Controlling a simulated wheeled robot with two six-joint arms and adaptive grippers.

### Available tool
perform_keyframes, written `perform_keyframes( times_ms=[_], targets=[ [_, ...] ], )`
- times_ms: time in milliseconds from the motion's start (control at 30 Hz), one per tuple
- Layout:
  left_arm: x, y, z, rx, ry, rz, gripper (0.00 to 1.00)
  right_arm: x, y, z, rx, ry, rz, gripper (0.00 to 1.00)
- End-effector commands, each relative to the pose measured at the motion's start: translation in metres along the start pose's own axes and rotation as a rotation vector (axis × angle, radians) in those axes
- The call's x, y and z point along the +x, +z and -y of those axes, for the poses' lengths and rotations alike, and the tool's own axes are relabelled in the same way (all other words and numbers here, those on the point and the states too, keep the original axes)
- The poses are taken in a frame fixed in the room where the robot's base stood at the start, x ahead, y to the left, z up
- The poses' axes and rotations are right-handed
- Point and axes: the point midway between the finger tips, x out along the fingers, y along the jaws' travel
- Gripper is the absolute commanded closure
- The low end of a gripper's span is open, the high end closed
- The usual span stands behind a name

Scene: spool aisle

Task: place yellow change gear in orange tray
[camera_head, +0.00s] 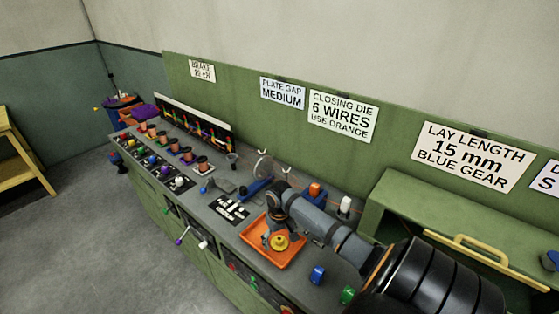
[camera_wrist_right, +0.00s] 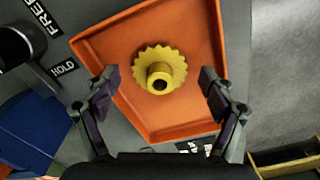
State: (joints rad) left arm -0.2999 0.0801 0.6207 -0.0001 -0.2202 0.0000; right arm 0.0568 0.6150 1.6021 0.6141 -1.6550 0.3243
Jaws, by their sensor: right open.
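The yellow change gear (camera_head: 279,242) lies in the orange tray (camera_head: 291,259) on the bench. In the right wrist view the yellow gear (camera_wrist_right: 160,70) sits hub up on the tray floor, clear of the walls of the orange tray (camera_wrist_right: 205,28). My right gripper (camera_wrist_right: 160,82) is open, with one finger on each side of the gear in the picture and a gap to it on both sides. In the head view my right arm reaches in from the lower right, and its hand hangs over the tray. My left gripper is not in view.
A blue gear (camera_head: 317,274) and a green gear (camera_head: 348,294) stand on the bench right of the tray. A green cabinet (camera_head: 400,192) with a yellow handle is behind my right arm. Several copper spools (camera_head: 186,154) line the bench at left.

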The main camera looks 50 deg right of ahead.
Motion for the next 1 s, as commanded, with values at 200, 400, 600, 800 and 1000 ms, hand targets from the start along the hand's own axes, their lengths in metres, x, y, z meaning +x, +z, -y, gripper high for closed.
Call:
perform_keyframes(
  times_ms=[200,400,600,800,1000],
  targets=[
    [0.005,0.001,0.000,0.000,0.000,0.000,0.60,-0.037,-0.002,-0.001,-0.003,0.004,-0.007,0.17],
    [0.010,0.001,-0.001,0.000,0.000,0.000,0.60,-0.086,-0.002,-0.001,-0.002,0.003,-0.007,0.17],
    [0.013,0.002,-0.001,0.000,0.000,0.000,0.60,-0.116,-0.001,-0.001,0.001,0.001,-0.003,0.17],
    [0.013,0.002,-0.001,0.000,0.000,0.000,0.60,-0.122,0.000,0.000,0.000,0.000,0.000,0.17],
    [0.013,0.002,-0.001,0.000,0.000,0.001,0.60,-0.122,0.000,0.000,0.000,0.000,0.000,0.17]
  ],
)
